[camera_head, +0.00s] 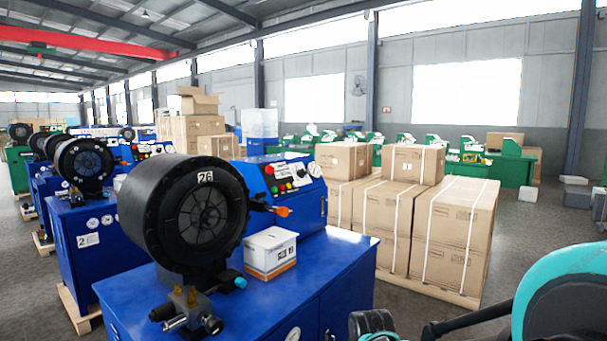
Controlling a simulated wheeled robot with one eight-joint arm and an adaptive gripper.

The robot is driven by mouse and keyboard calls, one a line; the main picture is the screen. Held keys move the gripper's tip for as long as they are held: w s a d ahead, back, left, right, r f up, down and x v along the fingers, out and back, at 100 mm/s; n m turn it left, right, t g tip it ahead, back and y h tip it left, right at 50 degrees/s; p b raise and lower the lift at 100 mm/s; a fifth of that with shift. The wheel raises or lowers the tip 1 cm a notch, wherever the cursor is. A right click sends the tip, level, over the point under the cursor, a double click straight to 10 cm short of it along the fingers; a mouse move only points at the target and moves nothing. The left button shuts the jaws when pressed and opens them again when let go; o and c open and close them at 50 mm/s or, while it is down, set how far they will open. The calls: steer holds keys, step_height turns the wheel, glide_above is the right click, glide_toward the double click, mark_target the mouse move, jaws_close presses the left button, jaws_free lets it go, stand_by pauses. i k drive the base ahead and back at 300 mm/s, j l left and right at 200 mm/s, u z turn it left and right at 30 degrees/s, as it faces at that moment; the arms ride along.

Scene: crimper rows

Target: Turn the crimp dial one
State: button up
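The nearest blue crimper (335,262) stands at centre left with a large black round crimp head (150,215) marked 26. Behind the head is a blue control panel (285,172) with red, green and dark knobs or buttons and a white round gauge (314,169). An orange-tipped part (282,211) sticks out below the panel. I cannot tell which of these is the crimp dial; the controls are small. My teal and black arm parts show at the bottom right, apart from the panel. No gripper fingers can be made out.
A white box (270,251) sits on the crimper's top beside the head. Brass and steel fittings (187,312) stand at its front. Strapped cartons (452,232) on a pallet stand to the right. More blue crimpers (85,240) line the left. Open grey floor (530,225) lies at right.

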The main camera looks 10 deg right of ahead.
mark_target(301, 173)
steer(key=i+l, duration=0.7)
steer(key=l, duration=0.2)
steer(key=k+z, duration=0.05)
